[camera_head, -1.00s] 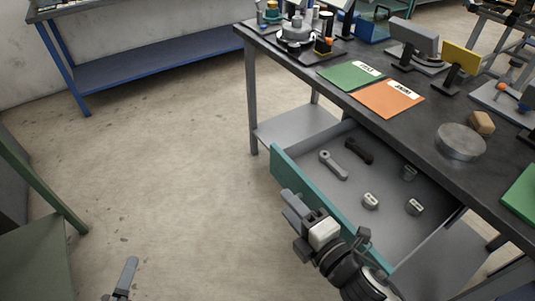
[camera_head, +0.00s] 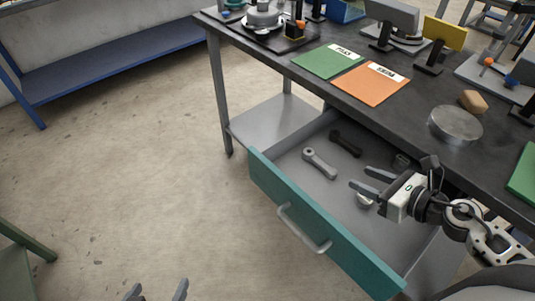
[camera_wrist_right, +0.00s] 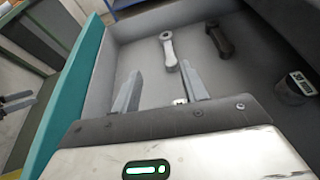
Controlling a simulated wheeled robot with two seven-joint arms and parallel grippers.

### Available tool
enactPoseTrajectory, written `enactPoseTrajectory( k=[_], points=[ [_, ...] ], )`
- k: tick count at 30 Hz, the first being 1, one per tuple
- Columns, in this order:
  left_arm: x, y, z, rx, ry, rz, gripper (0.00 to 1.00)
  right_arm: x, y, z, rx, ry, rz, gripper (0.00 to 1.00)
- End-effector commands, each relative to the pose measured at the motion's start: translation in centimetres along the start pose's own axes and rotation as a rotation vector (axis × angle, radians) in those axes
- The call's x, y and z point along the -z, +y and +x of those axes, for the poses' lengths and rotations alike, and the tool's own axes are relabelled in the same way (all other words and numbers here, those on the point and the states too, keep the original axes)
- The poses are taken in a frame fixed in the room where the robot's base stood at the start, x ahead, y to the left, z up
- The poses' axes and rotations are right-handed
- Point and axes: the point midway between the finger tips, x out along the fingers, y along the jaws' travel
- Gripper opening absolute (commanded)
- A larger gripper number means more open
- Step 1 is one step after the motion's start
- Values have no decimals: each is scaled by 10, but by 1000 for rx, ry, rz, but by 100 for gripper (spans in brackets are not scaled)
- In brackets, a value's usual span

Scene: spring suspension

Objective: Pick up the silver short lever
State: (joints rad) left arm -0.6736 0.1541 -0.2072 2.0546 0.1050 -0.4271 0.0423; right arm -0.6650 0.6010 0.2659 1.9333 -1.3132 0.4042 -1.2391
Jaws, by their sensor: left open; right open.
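The silver short lever (camera_head: 319,163) lies flat on the floor of the open drawer, in its left part. It also shows in the right wrist view (camera_wrist_right: 168,52), beyond the fingertips. A black lever (camera_head: 346,143) lies beside it, also seen in the right wrist view (camera_wrist_right: 219,40). My right gripper (camera_head: 361,179) is open and empty over the drawer, to the right of the silver lever and apart from it. Its fingers (camera_wrist_right: 158,88) point toward the levers in the right wrist view. My left gripper (camera_head: 156,291) is open and empty at the bottom edge, over the floor.
The drawer has a teal front (camera_head: 318,225) with a grey handle (camera_head: 304,229). The dark tabletop (camera_head: 310,80) overhangs the drawer's back.

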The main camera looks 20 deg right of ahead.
Motion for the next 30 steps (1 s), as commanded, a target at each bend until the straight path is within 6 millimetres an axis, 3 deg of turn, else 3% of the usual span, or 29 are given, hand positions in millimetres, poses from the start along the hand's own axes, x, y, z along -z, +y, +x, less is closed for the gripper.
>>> enactPoseTrajectory(
  k=[5,18,26,30],
  points=[
    [3,-1,2,27,-2,113,85,8,-10,0,3,39,-55,44],
    [7,-2,-2,33,-6,113,85,10,-11,83,5,35,-51,44],
    [6,-2,-2,33,-6,112,85,13,-11,103,5,38,-51,44],
    [6,-3,-1,33,-5,111,85,16,-12,124,5,35,-48,44]
  ],
)
